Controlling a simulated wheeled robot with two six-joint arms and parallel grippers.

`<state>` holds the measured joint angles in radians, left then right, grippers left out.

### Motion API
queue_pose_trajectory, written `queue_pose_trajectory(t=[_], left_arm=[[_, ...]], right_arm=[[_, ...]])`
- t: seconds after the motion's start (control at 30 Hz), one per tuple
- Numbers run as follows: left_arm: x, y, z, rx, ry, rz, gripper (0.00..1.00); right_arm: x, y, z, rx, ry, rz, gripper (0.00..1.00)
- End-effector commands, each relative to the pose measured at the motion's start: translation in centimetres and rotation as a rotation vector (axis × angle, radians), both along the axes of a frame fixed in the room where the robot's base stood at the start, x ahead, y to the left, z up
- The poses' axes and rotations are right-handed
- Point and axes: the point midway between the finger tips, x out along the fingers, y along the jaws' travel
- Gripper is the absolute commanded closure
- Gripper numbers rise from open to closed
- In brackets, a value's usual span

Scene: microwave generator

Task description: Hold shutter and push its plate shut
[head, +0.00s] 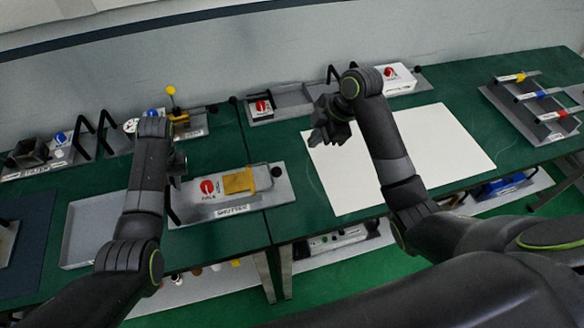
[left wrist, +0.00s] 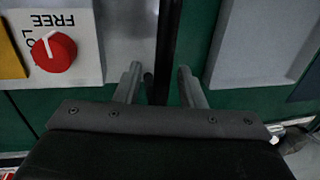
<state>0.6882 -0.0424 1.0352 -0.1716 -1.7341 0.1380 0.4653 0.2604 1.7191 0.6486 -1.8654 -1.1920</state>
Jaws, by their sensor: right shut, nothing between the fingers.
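The shutter (head: 223,209) is a grey box with a SHUTTER label near the table's front edge. It carries a red knob (head: 207,187), a gold plate (head: 239,182) and a black handle at its left end. In the left wrist view the red knob (left wrist: 54,52) shows beside upside-down FREE lettering, with the gold plate (left wrist: 9,58) at the left edge. My left gripper (left wrist: 160,78) is open, its fingers on either side of the dark handle bar (left wrist: 166,38) with gaps showing. In the head view my forearm partly hides it. My right gripper (head: 316,136) is shut and empty above the white sheet's left edge.
A shallow grey tray (head: 82,228) lies left of the shutter. A large white sheet (head: 440,150) covers the table to the right. Other devices line the back, including a white box with a red knob (head: 400,82) and a rack with coloured bars (head: 505,104).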

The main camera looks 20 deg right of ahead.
Motion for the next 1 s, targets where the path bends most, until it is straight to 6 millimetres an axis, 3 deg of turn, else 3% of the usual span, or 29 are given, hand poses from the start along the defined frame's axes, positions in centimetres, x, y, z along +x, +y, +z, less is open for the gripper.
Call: queue_pose_trajectory(t=[0.33, 0.7, 1.0], left_arm=[[0.2, 0.0, 0.6, 0.001, -0.007, 0.0, 0.6], [0.3, -1.2, 6.1, 0.001, -0.007, -0.001, 0.6], [0.2, -1.5, 7.5, 0.002, -0.002, 0.0, 0.6]], right_arm=[[0.0, 0.0, 0.0, 0.0, 0.0, 0.0, 1.0], [0.0, 0.0, 0.0, 0.0, 0.0, 0.0, 1.0], [0.0, 0.0, 0.0, 0.0, 0.0, 0.0, 1.0]])
